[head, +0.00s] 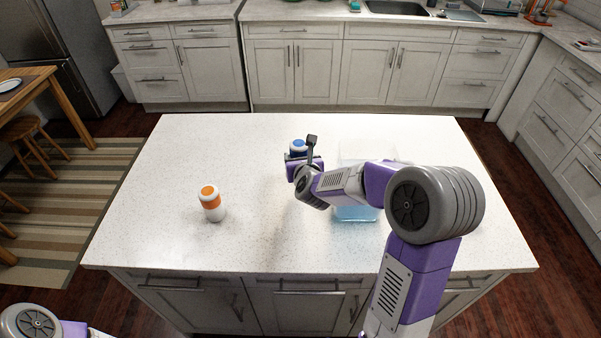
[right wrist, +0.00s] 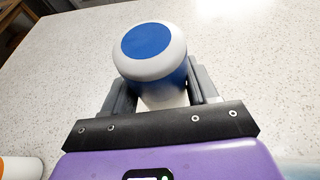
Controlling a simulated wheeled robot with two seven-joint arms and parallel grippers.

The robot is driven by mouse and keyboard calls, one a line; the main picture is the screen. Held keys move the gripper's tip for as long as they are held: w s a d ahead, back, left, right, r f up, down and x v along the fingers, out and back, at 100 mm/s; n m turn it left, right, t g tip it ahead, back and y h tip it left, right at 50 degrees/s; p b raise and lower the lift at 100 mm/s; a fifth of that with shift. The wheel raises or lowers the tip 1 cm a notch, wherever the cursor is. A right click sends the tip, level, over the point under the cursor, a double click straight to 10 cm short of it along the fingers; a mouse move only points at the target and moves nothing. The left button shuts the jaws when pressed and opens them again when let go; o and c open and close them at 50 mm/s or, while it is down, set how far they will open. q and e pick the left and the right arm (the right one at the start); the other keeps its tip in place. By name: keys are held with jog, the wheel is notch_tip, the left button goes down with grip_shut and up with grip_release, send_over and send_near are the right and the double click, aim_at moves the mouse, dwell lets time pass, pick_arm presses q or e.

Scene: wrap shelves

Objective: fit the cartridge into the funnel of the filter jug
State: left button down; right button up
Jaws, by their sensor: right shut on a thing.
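A white cartridge with a blue top and a blue band (head: 298,146) is between the fingers of my right gripper (head: 304,154). It also shows in the right wrist view (right wrist: 150,45), with a finger on each side of it and the gripper shut on it. I cannot tell whether its base touches the counter. The clear, bluish filter jug (head: 357,214) is on the counter to the right of the gripper. My right arm hides much of the jug, and I cannot make out its funnel. My left gripper is out of view.
A white and orange cartridge (head: 211,206) stands on the island counter (head: 150,230) at the left. It shows partly in the right wrist view (right wrist: 18,168). The counter is clear around it and at the back left.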

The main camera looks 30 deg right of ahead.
jog(key=shift+f+b, duration=0.5)
jog(key=shift+f, duration=1.5)
jog(key=shift+f, duration=0.15)
jog(key=o, duration=1.1)
